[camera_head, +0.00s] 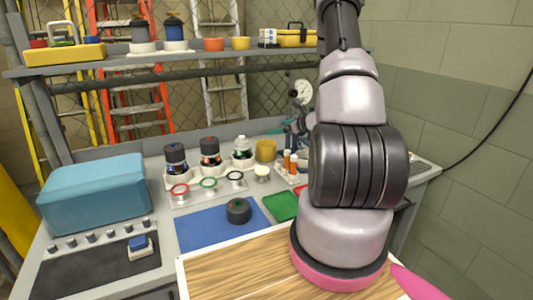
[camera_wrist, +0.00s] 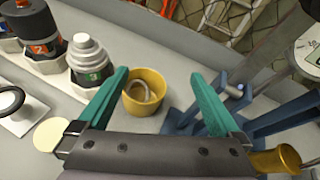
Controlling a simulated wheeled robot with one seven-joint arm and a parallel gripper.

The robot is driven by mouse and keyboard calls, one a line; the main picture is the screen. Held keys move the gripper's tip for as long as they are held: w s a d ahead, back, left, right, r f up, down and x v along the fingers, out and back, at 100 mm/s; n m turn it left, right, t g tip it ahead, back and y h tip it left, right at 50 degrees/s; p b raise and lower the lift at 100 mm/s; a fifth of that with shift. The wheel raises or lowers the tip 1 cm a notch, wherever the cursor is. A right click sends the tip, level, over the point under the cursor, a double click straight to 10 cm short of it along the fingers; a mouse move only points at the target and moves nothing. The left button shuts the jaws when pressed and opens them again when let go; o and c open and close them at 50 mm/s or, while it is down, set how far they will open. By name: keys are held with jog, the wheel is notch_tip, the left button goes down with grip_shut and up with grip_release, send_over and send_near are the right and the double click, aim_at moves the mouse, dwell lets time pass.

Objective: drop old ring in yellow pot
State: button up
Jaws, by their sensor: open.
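The yellow pot (camera_wrist: 147,110) stands upright on the bench between my fingertips in the wrist view, and it also shows in the head view (camera_head: 265,150). A dull grey-tan ring (camera_wrist: 139,90), which looks like the old ring, lies inside the pot, apart from my fingers. My gripper (camera_wrist: 160,76) has its two teal fingers spread wide, with nothing held between them. How high the fingertips are above the pot is hard to tell.
Red (camera_head: 180,190), green (camera_head: 208,183) and black (camera_head: 235,177) rings sit on a grey plate. A white-grey bottle (camera_wrist: 90,60) stands left of the pot. A blue fixture (camera_wrist: 187,118) stands close on the right. A blue mat (camera_head: 210,226) holds a dark round part (camera_head: 238,211).

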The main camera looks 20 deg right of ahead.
jog(key=v, duration=0.7)
jog(key=shift+s, duration=0.1)
jog(key=s+a+r+n+g+y, duration=0.2)
jog(key=s+a+r+n+g, duration=0.15)
jog(key=a+r+n, duration=0.5)
jog(key=s+a+r+n+g+y, duration=0.3)
jog(key=s+a+r+n, duration=0.25)
jog(key=a+r, duration=0.5)
jog(key=s+a+r+n+h, duration=0.1)
jog(key=s+r+n+h, duration=0.2)
jog(key=s+n, duration=0.3)
jog(key=s+a+r+n+h, duration=0.2)
jog(key=s+r+n+h, duration=0.2)
jog(key=s, duration=0.6)
notch_tip(320, 180, up, 2)
jog(key=shift+a+r+n+t+h, duration=0.25)
jog(key=shift+n+t, duration=0.2)
jog(key=shift+n, duration=0.75)
